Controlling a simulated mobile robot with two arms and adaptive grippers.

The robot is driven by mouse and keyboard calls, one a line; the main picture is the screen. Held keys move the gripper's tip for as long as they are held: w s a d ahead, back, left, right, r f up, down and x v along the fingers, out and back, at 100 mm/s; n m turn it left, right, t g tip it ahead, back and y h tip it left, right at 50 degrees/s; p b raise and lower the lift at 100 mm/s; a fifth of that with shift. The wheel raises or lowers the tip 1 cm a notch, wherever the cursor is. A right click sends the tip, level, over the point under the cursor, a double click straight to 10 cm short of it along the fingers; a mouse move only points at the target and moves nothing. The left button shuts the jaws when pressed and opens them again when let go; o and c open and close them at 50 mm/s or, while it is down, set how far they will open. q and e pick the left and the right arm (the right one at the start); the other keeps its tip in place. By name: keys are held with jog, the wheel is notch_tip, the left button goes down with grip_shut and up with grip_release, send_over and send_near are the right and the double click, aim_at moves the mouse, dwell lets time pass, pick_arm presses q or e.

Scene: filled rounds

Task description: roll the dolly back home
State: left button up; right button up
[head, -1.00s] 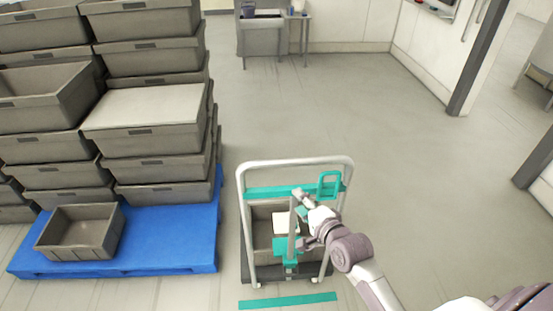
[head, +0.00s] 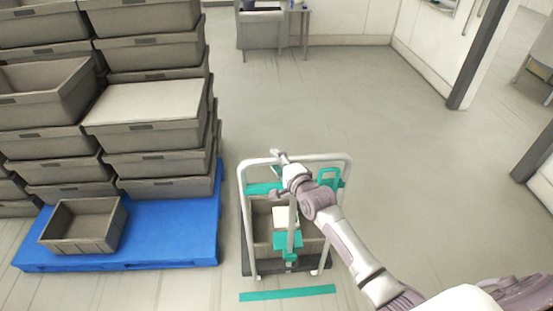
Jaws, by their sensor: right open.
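The dolly (head: 341,212) has a light grey tubular frame, a teal crossbar with a teal loop, and a dark base. It stands right of the blue pallet, just beyond a teal floor strip (head: 287,293). A grey crate (head: 262,222) sits on its base, with a pale item (head: 285,217) showing at the crate. A teal bracket on a post stands at the dolly's near side. My right gripper (head: 279,157) is open at the dolly's top rail, near its middle; I cannot tell whether it touches. My left gripper is out of view.
Stacked grey crates (head: 150,135) stand on a blue pallet (head: 170,240) at left, with one loose crate (head: 85,222) at its front. A small table (head: 262,30) is at the back. Dark posts (head: 470,60) stand at right. The floor beyond the dolly is clear.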

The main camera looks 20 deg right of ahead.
jog(key=shift+w+a+f, duration=0.1)
jog(key=shift+w, duration=0.3)
grip_shut()
